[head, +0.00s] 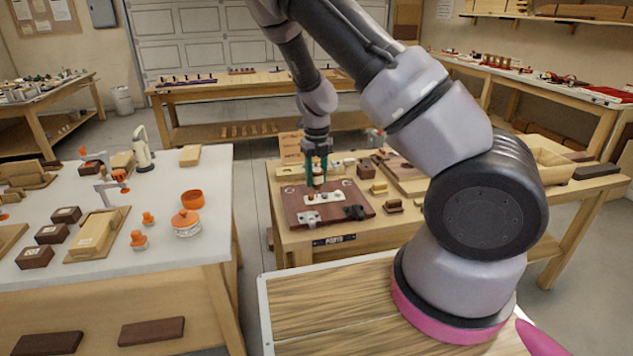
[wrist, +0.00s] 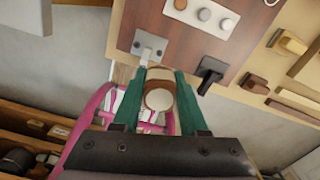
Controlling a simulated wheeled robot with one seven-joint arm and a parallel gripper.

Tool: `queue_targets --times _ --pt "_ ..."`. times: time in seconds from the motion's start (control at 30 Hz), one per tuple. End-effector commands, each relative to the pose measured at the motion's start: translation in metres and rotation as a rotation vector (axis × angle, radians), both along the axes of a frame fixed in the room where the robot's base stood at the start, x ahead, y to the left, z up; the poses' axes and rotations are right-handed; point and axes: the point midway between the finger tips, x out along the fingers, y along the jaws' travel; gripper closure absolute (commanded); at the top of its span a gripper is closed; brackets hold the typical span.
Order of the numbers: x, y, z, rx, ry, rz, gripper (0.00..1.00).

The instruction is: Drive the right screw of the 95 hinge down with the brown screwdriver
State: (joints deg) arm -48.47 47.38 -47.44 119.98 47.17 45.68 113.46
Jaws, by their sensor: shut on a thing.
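My gripper (head: 317,172) has green fingers and is shut on the brown screwdriver; it also shows in the wrist view (wrist: 161,78). The screwdriver (wrist: 160,99) shows end-on between the fingers, with a brown band and a pale round face; its tip is hidden. A dark brown board (head: 297,203) lies on the right bench. I cannot read a 95 or make out the right screw.
Small wooden blocks (head: 379,187) and a second board (head: 405,178) lie right of the brown board. A white-topped table (head: 195,165) with orange parts is at left, across a floor gap.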

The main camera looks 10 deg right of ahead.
Motion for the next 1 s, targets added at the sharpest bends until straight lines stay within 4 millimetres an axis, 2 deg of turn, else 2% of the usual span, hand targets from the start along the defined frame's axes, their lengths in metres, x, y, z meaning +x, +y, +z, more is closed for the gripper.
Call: queue_targets --times 0.17,0.7,1.0 --pt "0.0 0.0 -0.007 -0.001 0.001 0.007 1.0" --pt "0.0 -0.001 -0.054 -0.001 0.001 0.005 1.0" --pt "0.0 0.0 -0.061 0.0 0.0 0.005 1.0"
